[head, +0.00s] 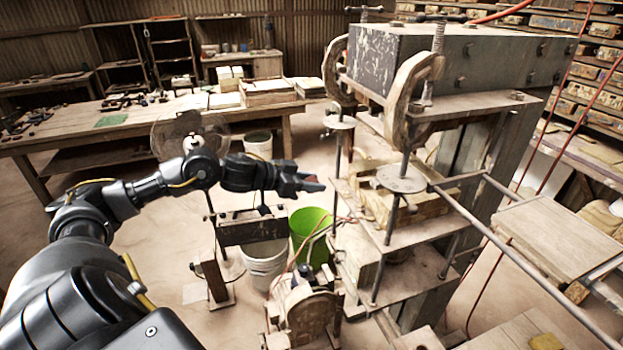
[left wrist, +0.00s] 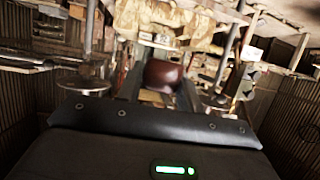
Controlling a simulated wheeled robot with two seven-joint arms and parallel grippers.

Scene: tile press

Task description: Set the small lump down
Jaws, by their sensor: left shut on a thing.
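My left gripper (head: 312,183) reaches in from the left and is shut on the small lump, held in the air in front of the press. In the left wrist view the lump (left wrist: 165,76) is a smooth reddish-brown piece between the fingers. In the head view only a bit of reddish colour shows at the fingertips, and the rest is hidden by the fingers. The press (head: 400,60) stands just right of the gripper, with round plates and shelves on its posts. My right gripper is not in view.
A green bucket (head: 311,228) and a white bucket (head: 264,262) stand on the floor below the gripper. A wooden workbench (head: 150,112) with tiles and tools is at the back left. A wooden board (head: 560,235) on metal rails sticks out at the right.

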